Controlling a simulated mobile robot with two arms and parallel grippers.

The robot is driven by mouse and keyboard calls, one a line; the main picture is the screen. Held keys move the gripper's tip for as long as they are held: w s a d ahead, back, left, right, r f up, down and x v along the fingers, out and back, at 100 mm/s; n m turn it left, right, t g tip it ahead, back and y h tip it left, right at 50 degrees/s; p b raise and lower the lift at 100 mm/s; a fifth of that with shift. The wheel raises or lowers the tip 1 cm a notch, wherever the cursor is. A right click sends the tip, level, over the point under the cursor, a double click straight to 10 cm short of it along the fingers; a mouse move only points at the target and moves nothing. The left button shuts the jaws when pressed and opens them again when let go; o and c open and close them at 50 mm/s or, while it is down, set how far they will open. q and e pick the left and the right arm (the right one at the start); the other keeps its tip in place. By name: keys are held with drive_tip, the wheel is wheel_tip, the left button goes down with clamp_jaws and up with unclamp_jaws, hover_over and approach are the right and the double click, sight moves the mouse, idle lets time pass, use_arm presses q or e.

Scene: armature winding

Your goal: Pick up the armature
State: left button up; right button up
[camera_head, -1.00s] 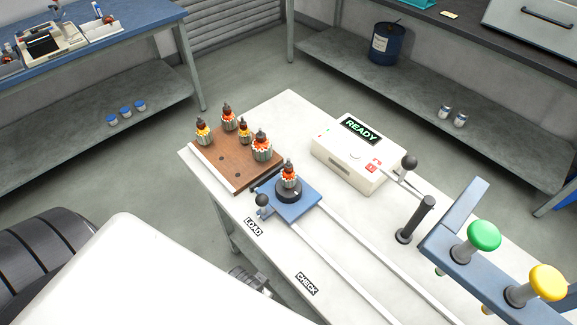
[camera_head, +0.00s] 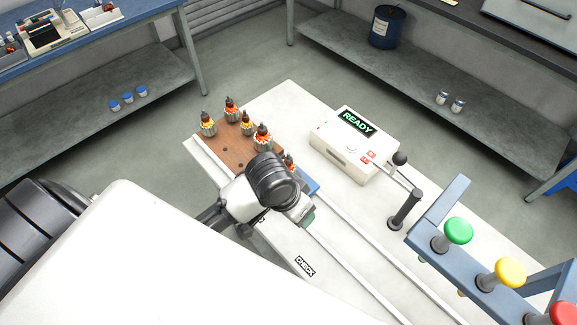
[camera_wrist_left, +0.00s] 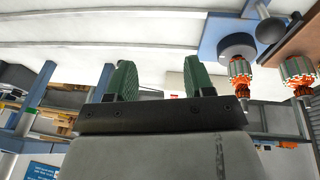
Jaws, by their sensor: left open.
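One armature (camera_head: 289,162) with an orange-red winding and dark top stands at the blue sliding plate (camera_head: 312,186); my left arm hides most of it in the head view. In the left wrist view this armature (camera_wrist_left: 240,76) sits in a round black holder (camera_wrist_left: 237,45) on the blue plate (camera_wrist_left: 212,38). Several more armatures (camera_head: 263,136) stand on the brown wooden board (camera_head: 222,156). My left gripper (camera_wrist_left: 160,75) has green fingers spread apart with nothing between them. In the wrist view it is left of the held armature, not touching it. My right gripper is not in view.
A white box (camera_head: 350,148) reading READY stands behind the plate, with a black-knobbed lever (camera_head: 403,208) to its right. A blue frame with green (camera_head: 458,230), yellow (camera_head: 510,271) and red knobs is at lower right. White rails cross the table.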

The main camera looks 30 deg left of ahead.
sight(289, 153)
use_arm(q)
drive_tip(key=w+a+r+n+g+y, duration=0.1)
drive_tip(key=w+a+r, duration=0.1)
drive_tip(key=w+a, duration=0.1)
drive_tip(key=w+a+r+n, duration=0.1)
drive_tip(key=w+a+r, duration=0.2)
drive_tip(key=w, duration=0.3)
drive_tip(key=w+a+r+n+g+y, duration=0.1)
drive_tip(key=w+a+r, duration=0.1)
drive_tip(key=w+a, duration=0.1)
drive_tip(key=shift+w+a+r+n+g+y, duration=0.15)
drive_tip(key=shift+w+r, duration=0.05)
drive_tip(key=shift+w, duration=0.2)
drive_tip(key=shift+w+a+r+n+g+y, duration=0.15)
drive_tip(key=shift+w+r, duration=0.05)
drive_tip(key=shift+w, duration=0.2)
wheel_tip(289, 153, down, 5)
drive_tip(key=shift+f+p, duration=0.1)
drive_tip(key=shift+p, duration=0.35)
drive_tip(key=f+p, duration=0.1)
drive_tip(key=f, duration=0.3)
drive_tip(key=shift+s+d+f+p, duration=0.1)
drive_tip(key=shift+d+f+p, duration=0.1)
drive_tip(key=shift+f+p, duration=0.2)
drive_tip(key=shift+f, duration=0.3)
drive_tip(key=shift+c, duration=0.5)
clamp_jaws()
